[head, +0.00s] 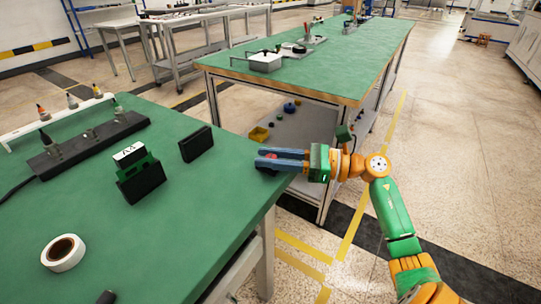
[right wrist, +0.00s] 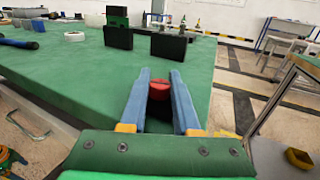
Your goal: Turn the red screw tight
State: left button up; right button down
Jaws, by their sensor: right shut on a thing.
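The red screw (right wrist: 159,90) has a round red head and sits near the table's corner. In the head view only a bit of the red screw (head: 272,156) shows between my fingers. My right gripper (head: 257,159) reaches in from the right, low at the table edge. In the right wrist view, the two blue fingers of my right gripper (right wrist: 160,88) stand on either side of the red head, shut on it. The screw's lower part is hidden, so I cannot tell how deep it sits. My left gripper is not in view.
On the green table (head: 110,245) stand a black block (head: 196,144), a green and black device (head: 139,178), a white tape roll (head: 63,252) and a black tool holder (head: 90,143). A second green table (head: 340,62) stands behind. The tabletop around the screw is clear.

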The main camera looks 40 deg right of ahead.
jog(key=shift+a+r+m+t+h+p, duration=0.1)
jog(key=shift+m+t+h+p, duration=0.4)
jog(key=shift+m+t+h, duration=0.25)
jog(key=m+t+h+p, duration=0.1)
jog(key=h+p, duration=0.1)
jog(key=m+t+h+p, duration=0.1)
jog(key=h, duration=0.1)
jog(key=shift+r+m+p, duration=0.3)
jog(key=shift+m+p, duration=0.05)
jog(key=m+t+h+p, duration=0.1)
jog(key=m+h+p, duration=0.1)
jog(key=h+p, duration=0.1)
jog(key=m+t+h+p, duration=0.1)
jog(key=m+h+p, duration=0.2)
jog(key=h+p, duration=0.1)
jog(key=shift+h+p, duration=0.25)
jog(key=shift+p, duration=0.3)
pick_arm(q)
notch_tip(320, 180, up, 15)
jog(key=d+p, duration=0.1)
jog(key=p, duration=0.1)
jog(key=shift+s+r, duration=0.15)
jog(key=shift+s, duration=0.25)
pick_arm(e)
jog(key=shift+f+m+g+h, duration=0.2)
jog(key=shift+m+h, duration=0.35)
jog(key=shift+h, duration=0.3)
jog(key=shift+f+m+g+h, duration=0.15)
jog(key=shift+m+h, duration=0.4)
jog(key=shift+h, duration=0.3)
